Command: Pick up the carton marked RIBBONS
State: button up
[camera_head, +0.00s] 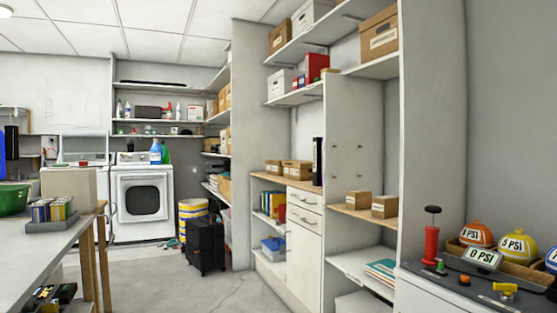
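No label reading RIBBONS can be made out at this distance. Two small brown cartons stand side by side on the lower right shelf: a left carton (357,199) and a right carton (385,206). More small brown cartons (297,173) stand on the wooden counter to their left, behind a grey divider. A large brown box (378,37) with a white, unreadable label is on a high shelf at the upper right. My gripper is not in view.
A grey worktable (30,258) fills the left foreground. A bench (425,278) with a red pump (431,246) and coloured balls marked PSI is at the lower right. A black suitcase (206,245) stands before the back shelves. The middle floor (180,280) is clear.

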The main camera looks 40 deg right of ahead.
aim_at(384, 207)
jog(key=u, duration=0.1)
jog(key=i, duration=1.4)
jog(key=z, duration=2.2)
